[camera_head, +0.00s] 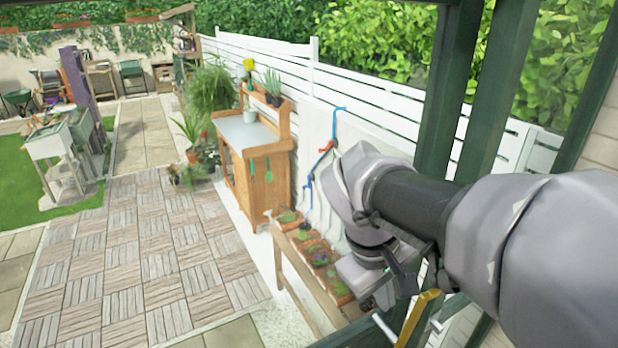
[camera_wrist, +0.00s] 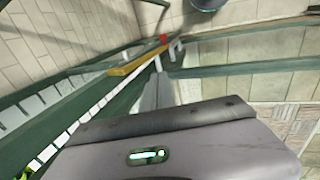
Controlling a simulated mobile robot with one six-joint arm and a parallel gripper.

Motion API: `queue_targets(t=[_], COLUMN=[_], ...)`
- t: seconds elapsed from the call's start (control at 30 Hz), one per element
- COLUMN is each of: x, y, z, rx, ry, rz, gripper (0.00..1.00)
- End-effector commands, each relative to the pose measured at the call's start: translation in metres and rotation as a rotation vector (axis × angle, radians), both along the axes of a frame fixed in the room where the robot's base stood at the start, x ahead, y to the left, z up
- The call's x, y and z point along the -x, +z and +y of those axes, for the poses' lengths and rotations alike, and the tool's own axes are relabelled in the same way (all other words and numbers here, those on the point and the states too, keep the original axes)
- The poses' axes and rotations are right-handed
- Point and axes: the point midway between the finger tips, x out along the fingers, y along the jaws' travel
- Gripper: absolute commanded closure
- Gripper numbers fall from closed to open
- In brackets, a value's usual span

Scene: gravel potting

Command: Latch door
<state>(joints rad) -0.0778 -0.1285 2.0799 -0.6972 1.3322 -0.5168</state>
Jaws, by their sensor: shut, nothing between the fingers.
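The door shows as dark green framing, with a rail (camera_wrist: 250,69) crossing the right of the wrist view. A yellow-brown latch bar (camera_wrist: 135,65) lies slanted along the green frame, near small white fittings and a red tip (camera_wrist: 163,38). In the head view the latch bar (camera_head: 418,318) stands tilted at the bottom, beside a pale handle-like rod (camera_head: 384,326). My gripper (camera_wrist: 158,76) is shut and empty, its grey fingers pointing toward the latch area. Whether the fingers touch the bar or the frame cannot be told. In the head view my wrist hides much of the door's upper part.
Green posts (camera_head: 450,85) rise close to my arm on the right. A planter bench with potted plants (camera_head: 318,258) stands just beyond the door. A wooden potting cabinet (camera_head: 262,180) stands by the white fence (camera_head: 375,98). The tiled patio (camera_head: 130,262) is clear.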

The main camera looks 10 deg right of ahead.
Motion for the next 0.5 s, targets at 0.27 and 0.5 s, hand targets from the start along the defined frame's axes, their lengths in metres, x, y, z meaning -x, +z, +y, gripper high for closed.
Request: queue_targets(t=[0.27,0.5], x=[0.0,-0.002], y=[-0.003,-0.034], z=[0.0,-0.009], rx=[0.0,-0.001], ry=[0.0,-0.003], rz=[0.0,0.004], gripper=[1.0,1.0])
